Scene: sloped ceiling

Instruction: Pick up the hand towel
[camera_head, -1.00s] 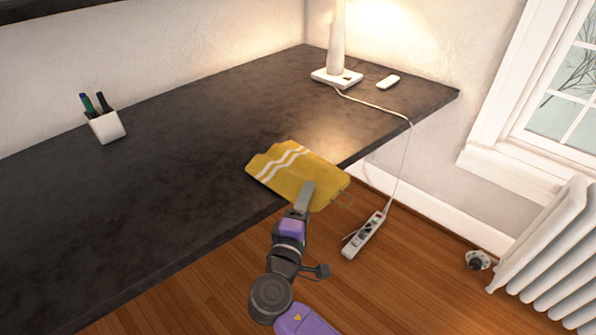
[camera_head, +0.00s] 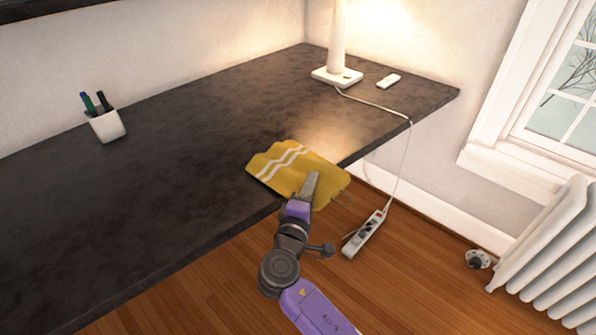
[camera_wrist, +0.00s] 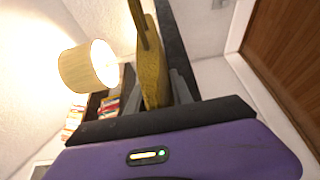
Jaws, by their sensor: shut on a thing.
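The hand towel (camera_head: 290,172) is yellow with white stripes and a small loop at its right corner. It lies at the dark desk's front edge, with its right part past the edge. My gripper (camera_head: 311,186) is at the towel's front side, shut on it. In the wrist view the towel (camera_wrist: 151,70) stands edge-on between the two fingers of my gripper (camera_wrist: 160,92). The part of the towel between the fingers is partly hidden. I cannot tell whether the towel is lifted off the desk.
The dark desk (camera_head: 190,160) holds a white pen cup (camera_head: 106,126), a white lamp (camera_head: 337,50) and a small white device (camera_head: 388,82). The lamp's cord hangs over the edge to a power strip (camera_head: 364,234) below. A radiator (camera_head: 550,255) stands at the right.

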